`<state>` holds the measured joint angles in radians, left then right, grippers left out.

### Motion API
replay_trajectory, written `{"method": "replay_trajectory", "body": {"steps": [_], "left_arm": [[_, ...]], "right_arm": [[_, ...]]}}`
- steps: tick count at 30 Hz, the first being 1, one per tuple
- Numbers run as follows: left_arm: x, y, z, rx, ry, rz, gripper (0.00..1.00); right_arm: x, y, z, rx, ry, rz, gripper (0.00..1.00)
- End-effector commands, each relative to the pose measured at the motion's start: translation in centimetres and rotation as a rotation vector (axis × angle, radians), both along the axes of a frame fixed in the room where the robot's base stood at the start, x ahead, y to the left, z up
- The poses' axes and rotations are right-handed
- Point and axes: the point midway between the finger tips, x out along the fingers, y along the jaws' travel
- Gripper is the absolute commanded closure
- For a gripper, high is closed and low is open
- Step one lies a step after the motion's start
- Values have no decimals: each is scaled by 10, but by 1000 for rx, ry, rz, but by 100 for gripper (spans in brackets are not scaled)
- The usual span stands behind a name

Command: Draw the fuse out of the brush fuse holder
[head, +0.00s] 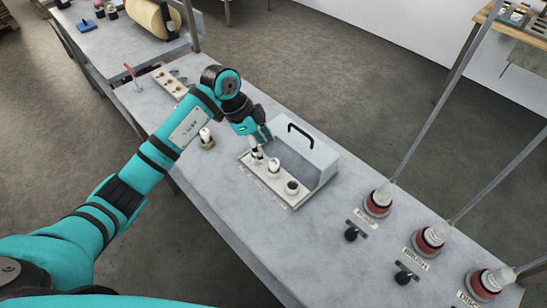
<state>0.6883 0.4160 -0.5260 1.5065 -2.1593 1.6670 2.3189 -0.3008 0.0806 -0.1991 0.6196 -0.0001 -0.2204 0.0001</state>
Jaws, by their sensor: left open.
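A pale fuse base (262,183) sits on the grey bench with three holders in a row; its small labels are too small to read, so I cannot tell which is the brush holder. The left holder (257,157) is partly hidden by my fingers. The middle holder has a white fuse body (273,166) standing in it. The right holder (292,187) shows a dark, open top. My left gripper (257,144) is open, pointing down just above the left holder; I cannot tell whether it touches anything there. My right gripper is out of view.
A grey cover with a black handle (302,140) stands right behind the holders. A white-topped piece on a brown base (206,138) stands left of them. Red-based posts (378,202) and black knobs (351,233) line the right. A rack of round pieces (169,84) lies further back.

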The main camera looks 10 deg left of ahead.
Motion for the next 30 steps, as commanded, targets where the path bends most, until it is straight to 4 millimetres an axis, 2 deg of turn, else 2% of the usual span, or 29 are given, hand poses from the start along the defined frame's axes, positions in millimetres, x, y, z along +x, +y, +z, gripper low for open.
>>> {"method": "replay_trajectory", "body": {"steps": [6,12,18,25,30], "left_arm": [[2,-17,-39,-2,4,0,45],[5,-26,-63,0,1,1,45],[6,-29,-72,-1,0,0,45],[6,-29,-72,-1,-1,-1,45],[6,-29,-72,-1,-1,-1,66]], "right_arm": [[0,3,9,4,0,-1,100],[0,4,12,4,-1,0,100],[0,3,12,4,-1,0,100],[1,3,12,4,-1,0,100],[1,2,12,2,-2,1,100]]}}
